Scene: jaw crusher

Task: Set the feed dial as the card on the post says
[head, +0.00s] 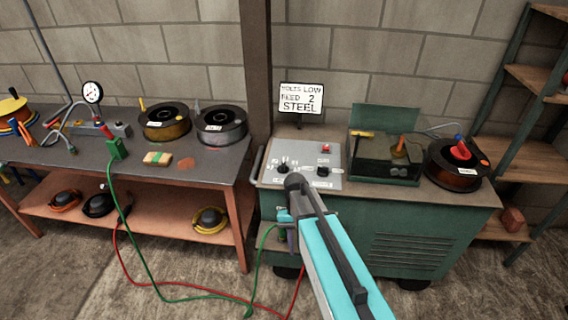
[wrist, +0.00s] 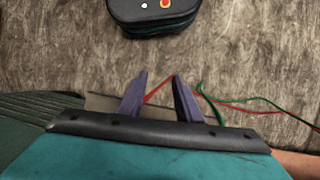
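The card (head: 301,97) on its post reads "VOLTS LOW, FEED 2, STEEL". Below it is the grey control panel (head: 333,158) on the green cart. The panel bears a left dial (head: 283,169) and a right dial (head: 323,171), with small markings too fine to read, and a red button or lamp (head: 326,148). I cannot tell from the labels which dial is feed. My gripper (head: 287,240) points down in front of the cart, below the panel's front edge, touching neither dial. In the wrist view its two purple fingers (wrist: 160,78) stand apart with nothing held.
The green cart (head: 405,240) also bears an open box (head: 384,165) and a wire spool (head: 458,165). A bench (head: 120,180) with spools and tools stands at left. Wooden shelves (head: 540,90) stand at right. Green and red cables (head: 165,298) lie on the floor.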

